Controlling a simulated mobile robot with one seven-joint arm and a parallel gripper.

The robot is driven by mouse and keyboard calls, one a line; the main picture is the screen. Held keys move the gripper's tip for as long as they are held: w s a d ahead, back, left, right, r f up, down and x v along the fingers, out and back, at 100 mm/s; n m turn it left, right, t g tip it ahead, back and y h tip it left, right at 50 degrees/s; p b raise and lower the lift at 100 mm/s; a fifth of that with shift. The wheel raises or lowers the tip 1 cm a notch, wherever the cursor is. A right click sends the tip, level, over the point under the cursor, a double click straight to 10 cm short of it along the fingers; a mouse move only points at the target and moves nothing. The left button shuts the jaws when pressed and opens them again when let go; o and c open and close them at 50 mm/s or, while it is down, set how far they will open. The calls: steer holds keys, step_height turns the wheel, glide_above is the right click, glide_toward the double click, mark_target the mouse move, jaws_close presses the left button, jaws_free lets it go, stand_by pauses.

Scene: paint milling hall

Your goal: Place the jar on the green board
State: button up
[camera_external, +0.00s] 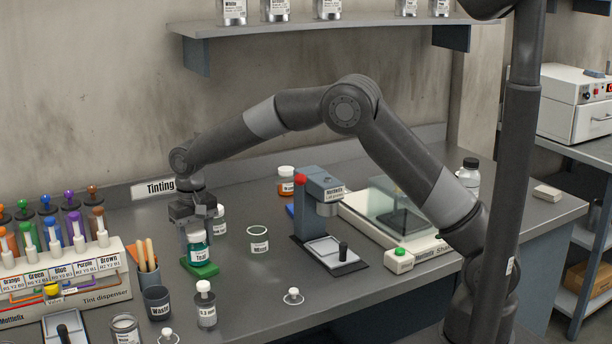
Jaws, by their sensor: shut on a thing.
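A teal jar with a white label (200,254) stands upright at the lower end of my gripper. My gripper (197,232) points down from above and is shut on the jar's upper part. The small green board (206,271) lies on the bench directly under the jar. The jar's bottom appears at the board's surface; whether it rests on it or hangs just above cannot be told from this view. The gripper's fingers partly hide the jar's top.
Close behind the jar stands a white-capped bottle (219,222). An open jar (258,241) stands to the right, a dark waste cup (157,303) and a dropper bottle (205,304) in front. The tint dispenser (95,288) is at left, a press-like device (318,195) at right.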

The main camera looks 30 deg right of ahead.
steer(key=o, duration=1)
steer(key=shift+f, duration=0.15)
steer(key=shift+o, duration=0.2)
step_height(320, 180, up, 12)
steer(key=shift+r, duration=0.15)
